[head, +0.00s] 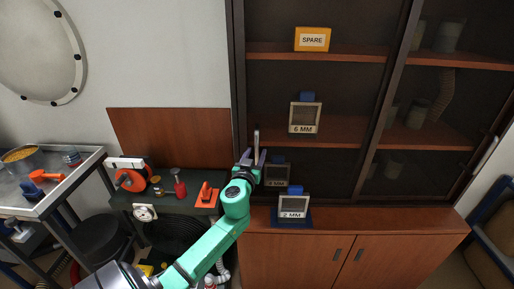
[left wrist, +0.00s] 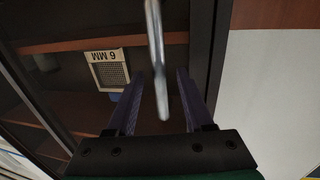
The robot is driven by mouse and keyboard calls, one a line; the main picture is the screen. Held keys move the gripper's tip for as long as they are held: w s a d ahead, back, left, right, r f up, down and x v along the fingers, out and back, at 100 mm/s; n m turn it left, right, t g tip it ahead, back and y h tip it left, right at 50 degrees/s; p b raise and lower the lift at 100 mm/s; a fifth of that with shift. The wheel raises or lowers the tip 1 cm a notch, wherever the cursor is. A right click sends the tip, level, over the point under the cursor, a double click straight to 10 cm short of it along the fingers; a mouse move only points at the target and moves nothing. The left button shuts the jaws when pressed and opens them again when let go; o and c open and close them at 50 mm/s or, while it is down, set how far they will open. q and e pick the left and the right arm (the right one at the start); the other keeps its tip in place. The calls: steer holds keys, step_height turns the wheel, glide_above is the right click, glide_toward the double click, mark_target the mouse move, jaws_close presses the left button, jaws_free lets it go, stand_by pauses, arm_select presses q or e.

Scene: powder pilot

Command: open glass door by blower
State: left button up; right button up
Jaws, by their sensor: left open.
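A tall dark-framed cabinet with glass doors (head: 400,95) stands at the back. A slim upright metal handle (head: 256,137) is at the left edge of its left-hand door; it also shows in the left wrist view (left wrist: 157,60). My left gripper (head: 255,157) is open at the lower part of this handle. In the left wrist view its two fingers (left wrist: 160,78) stand on either side of the handle, with gaps visible on both sides. I cannot tell how deep the handle sits between them. My right gripper is not in view.
Cabinet shelves hold a yellow SPARE box (head: 312,39) and a 6 MM box (head: 305,117). A 2 MM box (head: 293,206) stands on the ledge near my left forearm. A dark bench (head: 190,186) with orange tools and a metal table (head: 85,160) are at left.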

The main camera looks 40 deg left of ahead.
arm_select(q)
steer(key=shift+x, duration=1.1)
jaws_close()
steer(key=shift+f, duration=0.1)
stand_by(0.5)
